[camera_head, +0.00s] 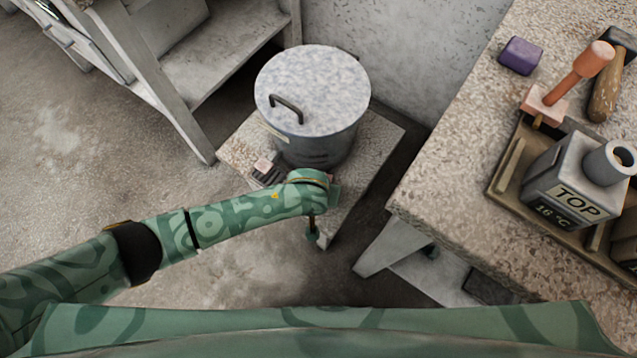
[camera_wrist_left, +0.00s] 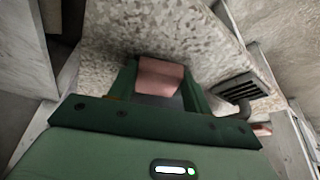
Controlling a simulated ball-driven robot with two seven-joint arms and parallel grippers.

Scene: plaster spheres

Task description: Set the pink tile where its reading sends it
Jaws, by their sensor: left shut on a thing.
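The pink tile (camera_wrist_left: 158,77) sits between the two green fingers of my left gripper (camera_wrist_left: 160,90) in the left wrist view. The gripper is shut on it, over a speckled stone surface. In the head view my left gripper (camera_head: 314,226) is at the near side of a low stone slab (camera_head: 372,150), mostly hidden under my wrist. A grey block with a round neck (camera_head: 568,180) stands in a tray at the right. Its labels read "TOP" and "16 °C". My right gripper is not in view.
A lidded speckled drum (camera_head: 315,95) stands on the slab. Beside it is a dark ribbed rack (camera_head: 270,175), also in the wrist view (camera_wrist_left: 228,95). The right bench (camera_head: 450,190) holds a purple block (camera_head: 520,56), an orange-handled tool (camera_head: 575,78) and a hammer (camera_head: 606,92).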

